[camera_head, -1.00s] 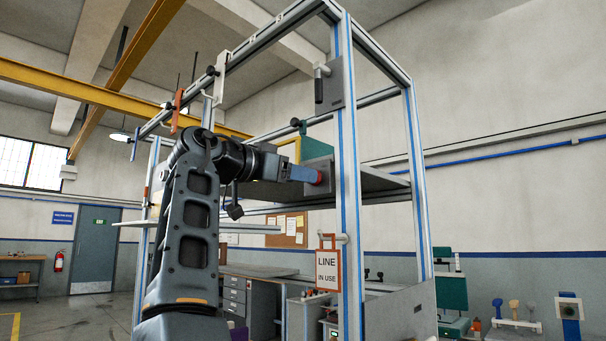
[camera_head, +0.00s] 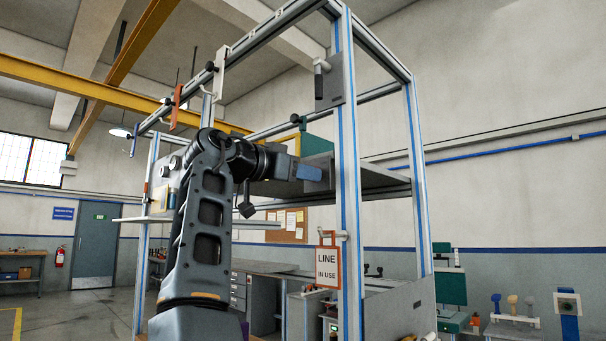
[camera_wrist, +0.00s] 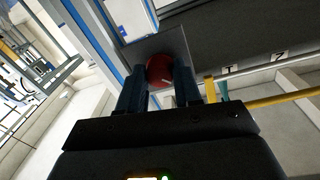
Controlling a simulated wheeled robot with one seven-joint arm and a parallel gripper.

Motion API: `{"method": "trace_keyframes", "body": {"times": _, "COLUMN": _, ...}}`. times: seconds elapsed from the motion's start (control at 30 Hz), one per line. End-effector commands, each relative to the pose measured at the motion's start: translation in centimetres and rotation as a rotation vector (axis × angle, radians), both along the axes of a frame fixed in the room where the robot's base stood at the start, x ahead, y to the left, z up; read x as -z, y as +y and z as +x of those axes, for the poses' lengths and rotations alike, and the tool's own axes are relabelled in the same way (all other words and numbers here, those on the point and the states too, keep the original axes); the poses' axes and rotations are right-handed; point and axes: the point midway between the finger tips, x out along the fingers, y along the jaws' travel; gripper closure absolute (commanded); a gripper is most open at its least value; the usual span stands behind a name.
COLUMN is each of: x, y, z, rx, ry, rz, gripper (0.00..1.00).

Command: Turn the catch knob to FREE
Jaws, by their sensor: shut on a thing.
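The catch knob is a round red knob (camera_wrist: 160,69) on a grey square plate (camera_wrist: 172,44) in the wrist view. A short pale mark shows on its face; no lettering can be read there, so I cannot tell its setting. My gripper (camera_wrist: 159,78) has its two dark blue fingers on either side of the knob and is shut on it. In the head view my gripper (camera_head: 310,173) reaches right to the grey plate (camera_head: 319,161) beside the upright post. The fingers hide the knob in that view.
A tall aluminium frame with blue-striped posts (camera_head: 349,200) stands around the plate. A grey shelf (camera_head: 385,182) lies behind it. A "LINE IN USE" sign (camera_head: 327,268) hangs below on the post. A grey bracket with a handle (camera_head: 329,84) is above.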

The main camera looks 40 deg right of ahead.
Motion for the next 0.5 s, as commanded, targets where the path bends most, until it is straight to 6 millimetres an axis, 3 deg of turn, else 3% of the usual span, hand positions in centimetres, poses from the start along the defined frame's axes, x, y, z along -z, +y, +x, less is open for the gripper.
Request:
{"method": "trace_keyframes", "body": {"times": 0.13, "x": 0.01, "y": 0.01, "z": -0.01, "rx": 0.000, "ry": 0.000, "rz": 0.000, "gripper": 0.97}}
{"method": "trace_keyframes", "body": {"times": 0.5, "x": -0.01, "y": -0.05, "z": -0.04, "rx": 0.003, "ry": -0.072, "rz": 0.002, "gripper": 0.97}}
